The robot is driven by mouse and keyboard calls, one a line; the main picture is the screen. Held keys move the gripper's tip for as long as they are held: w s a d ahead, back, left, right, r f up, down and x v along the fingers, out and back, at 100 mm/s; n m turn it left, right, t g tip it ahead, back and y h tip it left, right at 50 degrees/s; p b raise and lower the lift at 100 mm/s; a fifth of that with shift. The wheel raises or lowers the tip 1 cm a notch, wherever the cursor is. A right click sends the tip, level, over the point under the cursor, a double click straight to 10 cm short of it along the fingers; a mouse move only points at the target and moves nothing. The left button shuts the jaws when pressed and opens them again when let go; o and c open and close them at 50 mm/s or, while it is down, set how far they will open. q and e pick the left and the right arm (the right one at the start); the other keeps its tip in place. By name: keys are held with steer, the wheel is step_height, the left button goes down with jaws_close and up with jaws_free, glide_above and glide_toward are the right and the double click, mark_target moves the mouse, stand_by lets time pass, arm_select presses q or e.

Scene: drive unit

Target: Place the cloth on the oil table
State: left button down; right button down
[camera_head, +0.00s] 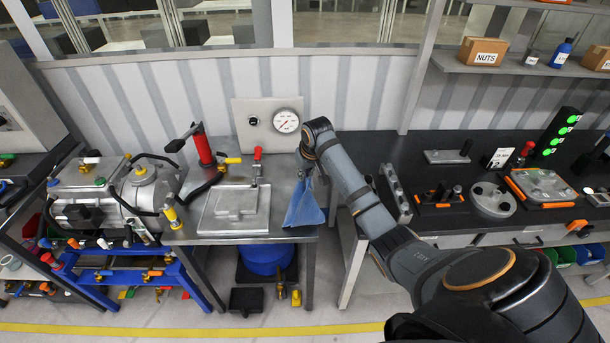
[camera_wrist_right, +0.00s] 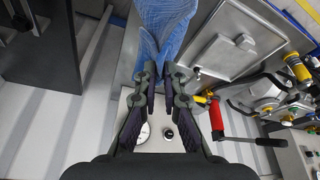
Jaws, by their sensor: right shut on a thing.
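The blue cloth (camera_head: 304,207) hangs bunched from my right gripper (camera_head: 306,172) at the right end of the metal oil table (camera_head: 262,232). In the right wrist view, the fingertips of my right gripper (camera_wrist_right: 164,76) are closed on one end of the cloth (camera_wrist_right: 165,28), which spreads out beyond them. The cloth's lower edge is over or against the tabletop's right part; I cannot tell whether it touches. My left gripper is not in view.
A flat metal tray (camera_head: 207,222) lies left of the cloth. A pressure gauge (camera_head: 286,121) is on the back panel. A black workbench (camera_head: 400,150) with parts stands right, across a gap.

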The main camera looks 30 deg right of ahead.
steer(key=w+r, duration=0.4)
steer(key=w, duration=0.6)
steer(key=shift+d+r+b, duration=0.2)
steer(key=shift+d+b, duration=0.2)
steer(key=shift+d, duration=0.05)
stand_by(0.5)
